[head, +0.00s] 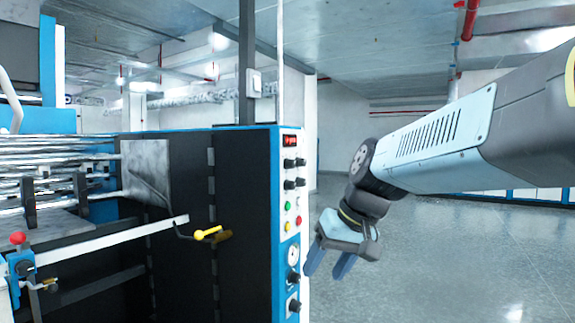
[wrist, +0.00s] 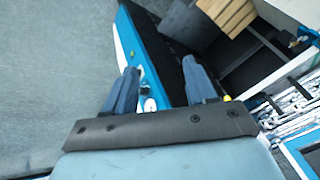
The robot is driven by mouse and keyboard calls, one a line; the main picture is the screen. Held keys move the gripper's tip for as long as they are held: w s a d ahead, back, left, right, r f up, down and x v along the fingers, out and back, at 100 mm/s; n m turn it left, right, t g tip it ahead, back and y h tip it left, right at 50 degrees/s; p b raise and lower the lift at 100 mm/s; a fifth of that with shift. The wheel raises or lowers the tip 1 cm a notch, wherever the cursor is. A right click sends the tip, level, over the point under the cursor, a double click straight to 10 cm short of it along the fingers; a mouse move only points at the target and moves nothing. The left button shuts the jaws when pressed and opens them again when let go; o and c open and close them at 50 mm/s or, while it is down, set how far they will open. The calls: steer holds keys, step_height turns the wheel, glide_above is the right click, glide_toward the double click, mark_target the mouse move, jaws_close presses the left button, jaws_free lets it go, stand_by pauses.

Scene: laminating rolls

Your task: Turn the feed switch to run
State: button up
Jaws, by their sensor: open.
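The control panel (head: 282,240) is a narrow white face with blue edging on the end of the laminating machine. It carries several black knobs (head: 290,163) near the top, coloured buttons (head: 287,226) in the middle, a round white dial (head: 292,256), and black rotary knobs (head: 293,278) below. I cannot read which one is the feed switch. My gripper (head: 323,277) is open and empty, pointing down just right of the panel's lower part. In the wrist view its two blue fingers (wrist: 159,66) straddle the panel edge in the picture; the knobs are mostly hidden or too small there.
The machine's dark side (head: 190,260) lies left of the panel, with a yellow-handled lever (head: 207,233) and a white bar (head: 120,237) jutting from it. A red knob (head: 17,238) is at far left. The grey floor (head: 440,260) right of the panel is clear.

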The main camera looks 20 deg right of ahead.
steer(key=w+r+y, duration=0.3)
steer(key=w+r, duration=0.1)
steer(key=w, duration=0.4)
steer(key=n+t+y, duration=0.1)
steer(key=t+y, duration=0.6)
steer(key=t, duration=0.1)
glide_toward(305, 163)
steer(key=x, duration=0.8)
steer(key=shift+w+a, duration=0.2)
steer(key=shift+a, duration=0.05)
jaws_close()
